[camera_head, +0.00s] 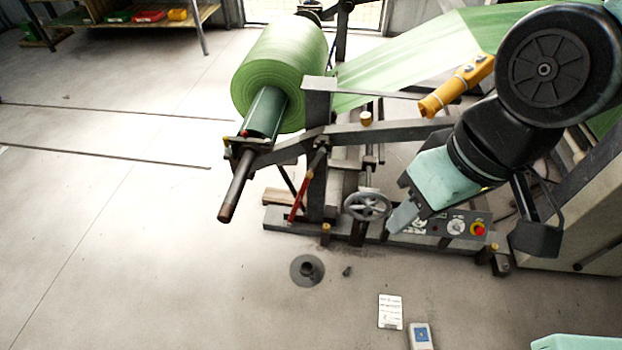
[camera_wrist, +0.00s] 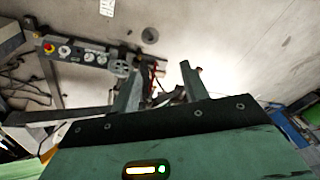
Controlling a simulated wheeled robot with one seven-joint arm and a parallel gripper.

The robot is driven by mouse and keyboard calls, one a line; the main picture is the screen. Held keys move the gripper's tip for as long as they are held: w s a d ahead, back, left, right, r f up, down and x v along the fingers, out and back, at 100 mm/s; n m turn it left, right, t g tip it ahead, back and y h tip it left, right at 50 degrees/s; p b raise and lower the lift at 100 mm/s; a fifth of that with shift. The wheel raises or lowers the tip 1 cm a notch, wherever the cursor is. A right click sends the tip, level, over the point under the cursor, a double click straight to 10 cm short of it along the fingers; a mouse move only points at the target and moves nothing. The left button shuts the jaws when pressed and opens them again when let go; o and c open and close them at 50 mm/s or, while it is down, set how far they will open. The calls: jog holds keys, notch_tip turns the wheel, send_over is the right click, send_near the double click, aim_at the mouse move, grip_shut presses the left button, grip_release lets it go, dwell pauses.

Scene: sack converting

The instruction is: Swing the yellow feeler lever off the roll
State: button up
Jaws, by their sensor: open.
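The green film roll (camera_head: 280,75) sits on a dark shaft at the left of the unwind stand in the head view. I cannot make out a yellow feeler lever resting on it. An orange-yellow, grip-like part with button-like spots (camera_head: 457,86) shows right of the roll, in front of the film web; I cannot tell whether it is the lever. My gripper (camera_head: 398,220) points down in front of the stand, near the handwheel (camera_head: 367,206). In the wrist view my gripper (camera_wrist: 160,72) has its two fingers apart, with nothing visible held between them.
A control panel (camera_head: 455,226) with a red button is low on the stand, beside my gripper. A red handle (camera_head: 306,186) leans left of the handwheel. A round-based part (camera_head: 308,269), a white card (camera_head: 390,311) and a handheld device (camera_head: 420,336) lie on the floor. Floor at left is mostly clear.

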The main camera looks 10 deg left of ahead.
aim_at(310, 178)
jog(key=w+a+f+m+t+y+b, duration=0.2)
jog(key=w+a+f+m+t+b, duration=0.2)
jog(key=w+a+f+b, duration=0.7)
jog(key=w+a+f+m+t+y+b, duration=0.2)
jog(key=w+a+f+m+t+b, duration=0.2)
jog(key=w+a+f+b, duration=0.7)
notch_tip(310, 178, down, 22)
jog(key=d+m+t+h+b, duration=0.2)
jog(key=m+t+h+b, duration=0.55)
jog(key=b, duration=0.75)
jog(key=shift+m+t+y, duration=0.55)
jog(key=shift+m+t, duration=0.1)
jog(key=shift+t, duration=0.1)
jog(key=w+b, duration=0.5)
jog(key=w, duration=1.2)
jog(key=shift+r+b, duration=0.15)
jog(key=shift+b, duration=0.25)
jog(key=shift+w+r, duration=0.1)
jog(key=shift+w, duration=0.5)
jog(key=shift+d, duration=0.1)
grip_shut()
